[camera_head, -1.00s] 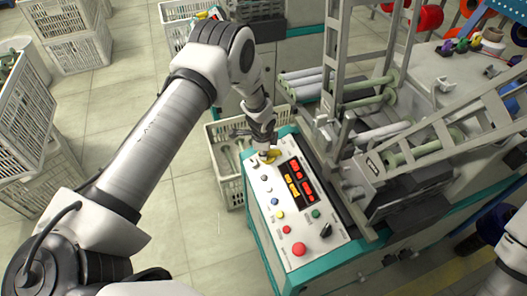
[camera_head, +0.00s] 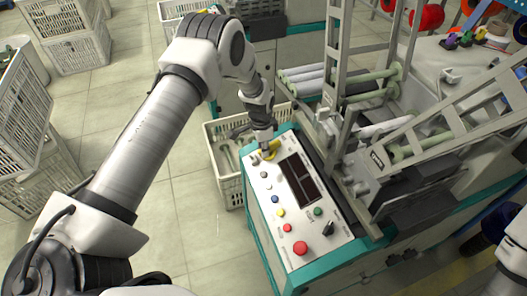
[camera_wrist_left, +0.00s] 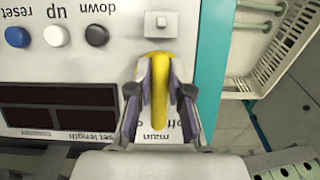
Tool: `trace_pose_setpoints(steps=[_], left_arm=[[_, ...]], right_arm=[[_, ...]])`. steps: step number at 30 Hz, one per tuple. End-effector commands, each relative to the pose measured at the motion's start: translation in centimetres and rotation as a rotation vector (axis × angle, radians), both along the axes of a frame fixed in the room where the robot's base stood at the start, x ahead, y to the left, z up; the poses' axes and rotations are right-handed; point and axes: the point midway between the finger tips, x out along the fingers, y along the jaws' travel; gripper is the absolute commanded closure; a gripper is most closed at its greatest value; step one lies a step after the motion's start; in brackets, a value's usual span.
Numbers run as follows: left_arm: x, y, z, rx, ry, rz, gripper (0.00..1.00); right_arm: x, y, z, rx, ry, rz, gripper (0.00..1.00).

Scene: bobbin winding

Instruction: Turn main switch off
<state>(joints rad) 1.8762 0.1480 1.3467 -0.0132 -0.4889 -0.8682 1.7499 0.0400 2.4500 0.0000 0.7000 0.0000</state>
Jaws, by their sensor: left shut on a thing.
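The main switch (camera_head: 273,152) is a yellow handle at the far end of the white control panel (camera_head: 262,205) in the head view. My left gripper (camera_head: 266,150) reaches down onto it. In the left wrist view, the yellow handle (camera_wrist_left: 159,95) stands upright in the picture, between the two fingers of my left gripper (camera_wrist_left: 159,82), which is shut on it. The "main" and "off" lettering shows upside down beside it, partly covered. The panel's display (camera_head: 299,178) is dark. My right gripper is not in view.
The panel also carries a red button (camera_head: 300,248), a black knob (camera_head: 328,229) and several small buttons. The machine's metal frame (camera_head: 333,70) rises right of the panel. A white crate (camera_head: 226,180) stands on the floor left of the panel.

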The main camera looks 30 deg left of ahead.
Motion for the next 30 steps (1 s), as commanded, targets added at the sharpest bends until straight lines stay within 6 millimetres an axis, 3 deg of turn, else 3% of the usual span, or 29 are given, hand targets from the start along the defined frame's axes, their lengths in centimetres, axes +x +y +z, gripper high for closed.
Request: trace_pose_setpoints(steps=[15, 30], left_arm=[[-0.2, -0.1, -0.2, -0.134, 0.121, 0.385, 1.0], [-0.2, -0.2, -0.1, -0.173, 0.158, 0.499, 1.0]], right_arm=[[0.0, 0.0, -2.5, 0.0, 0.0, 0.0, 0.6], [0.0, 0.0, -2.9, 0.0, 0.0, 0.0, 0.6]])
